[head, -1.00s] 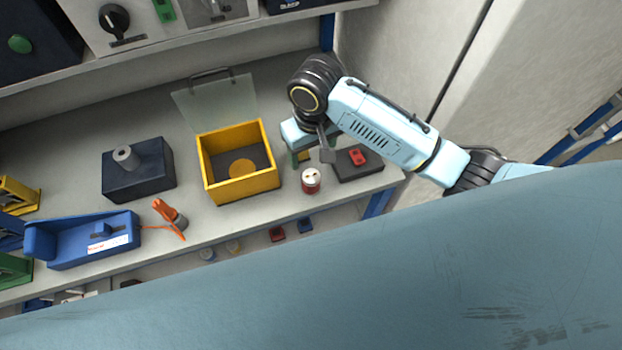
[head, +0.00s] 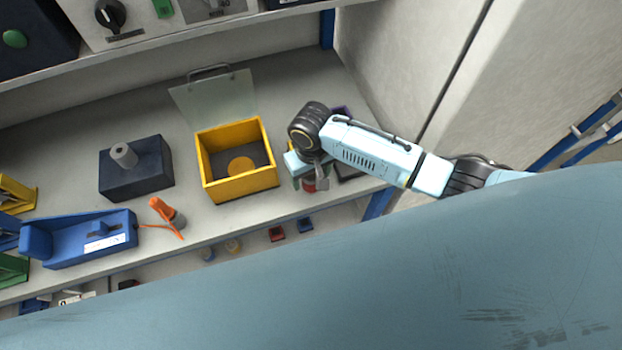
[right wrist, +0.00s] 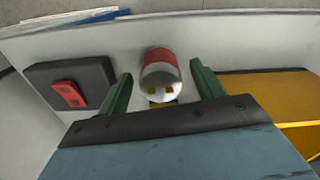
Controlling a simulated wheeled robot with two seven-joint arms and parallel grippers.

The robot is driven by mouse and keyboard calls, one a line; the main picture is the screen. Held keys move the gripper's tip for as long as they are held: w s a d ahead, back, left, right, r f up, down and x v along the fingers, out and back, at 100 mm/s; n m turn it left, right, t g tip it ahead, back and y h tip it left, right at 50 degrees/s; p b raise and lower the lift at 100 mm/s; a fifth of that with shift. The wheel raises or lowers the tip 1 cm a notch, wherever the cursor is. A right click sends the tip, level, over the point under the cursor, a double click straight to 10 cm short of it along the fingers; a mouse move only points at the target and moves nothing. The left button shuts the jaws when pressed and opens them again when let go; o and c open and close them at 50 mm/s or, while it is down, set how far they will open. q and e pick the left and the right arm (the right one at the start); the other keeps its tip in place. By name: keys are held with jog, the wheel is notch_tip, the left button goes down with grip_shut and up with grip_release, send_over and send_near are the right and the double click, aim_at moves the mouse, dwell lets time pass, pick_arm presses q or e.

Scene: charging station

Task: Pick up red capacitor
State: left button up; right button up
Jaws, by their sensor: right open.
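The red capacitor (right wrist: 161,73) stands on the bench in the right wrist view, a red cylinder with a silver top bearing two gold terminals. It sits between the two green fingers of my right gripper (right wrist: 161,90), with a gap on each side. My right gripper is open and empty above the capacitor. My left gripper is not in view.
A yellow open box (head: 240,187) with a raised clear lid stands left of my right gripper. A dark block with a red part (right wrist: 68,94) lies on the capacitor's other side. A blue device (head: 80,240) and an orange tool (head: 167,214) lie farther left.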

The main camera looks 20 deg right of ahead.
jog(key=shift+f, duration=0.45)
jog(key=shift+c, duration=0.4)
jog(key=c, duration=1)
jog(key=shift+r, duration=0.1)
jog(key=shift+c, duration=0.2)
